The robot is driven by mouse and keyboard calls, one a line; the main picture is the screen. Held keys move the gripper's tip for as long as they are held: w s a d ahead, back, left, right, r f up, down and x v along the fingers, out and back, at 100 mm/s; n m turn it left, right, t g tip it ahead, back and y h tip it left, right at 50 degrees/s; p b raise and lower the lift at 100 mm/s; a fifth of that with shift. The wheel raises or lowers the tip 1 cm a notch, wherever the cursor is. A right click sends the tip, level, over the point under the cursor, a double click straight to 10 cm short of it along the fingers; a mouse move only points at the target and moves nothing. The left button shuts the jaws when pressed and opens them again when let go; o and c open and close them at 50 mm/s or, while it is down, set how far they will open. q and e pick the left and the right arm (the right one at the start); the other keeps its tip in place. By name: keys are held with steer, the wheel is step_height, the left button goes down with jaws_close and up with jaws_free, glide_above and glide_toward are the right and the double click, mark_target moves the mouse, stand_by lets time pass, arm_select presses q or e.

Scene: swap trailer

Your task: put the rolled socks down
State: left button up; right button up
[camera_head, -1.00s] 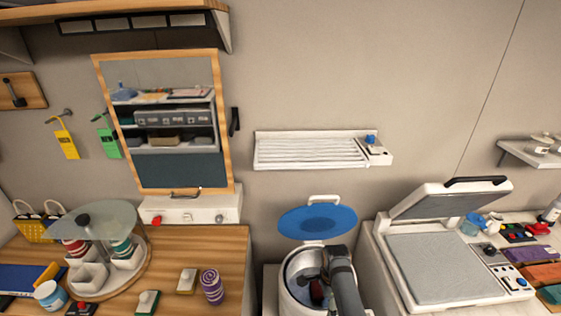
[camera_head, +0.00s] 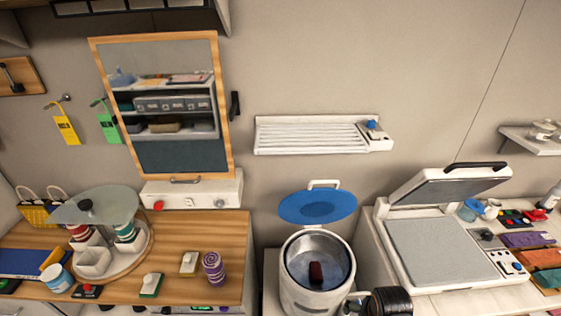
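A dark red bundle (camera_head: 316,272), likely the rolled socks, lies inside the open metal-lined white pot (camera_head: 290,284) at bottom centre. Nothing of mine touches it. The pot's blue lid (camera_head: 318,207) stands raised behind it. A black and grey part of my arm shows at the bottom edge, right of the pot, but no gripper fingers are visible. My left gripper is out of view. A purple striped roll (camera_head: 214,268) stands upright on the wooden counter (camera_head: 217,233) at left.
A hinged press (camera_head: 438,252) stands open on the right counter, with folded cloths (camera_head: 528,239) beside it. A white slatted rack (camera_head: 308,136) hangs on the wall. A glass-topped round stand (camera_head: 97,205) and small blocks occupy the left counter.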

steer(key=s+r+n+t, duration=0.1)
steer(key=s+r+n, duration=0.6)
step_height(320, 180, down, 32)
steer(key=s+d+g+b, duration=0.1)
steer(key=d+b, duration=0.2)
steer(key=b, duration=0.4)
arm_select(q)
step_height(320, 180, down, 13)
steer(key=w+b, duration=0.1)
steer(key=b, duration=0.5)
arm_select(e)
steer(key=s+d+f+g, duration=0.1)
steer(key=s+f, duration=1.8)
steer(key=f, duration=0.5)
steer(key=shift+s+m, duration=0.25)
steer(key=shift+m, duration=0.05)
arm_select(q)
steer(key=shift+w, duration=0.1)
arm_select(e)
steer(key=shift+d, duration=0.1)
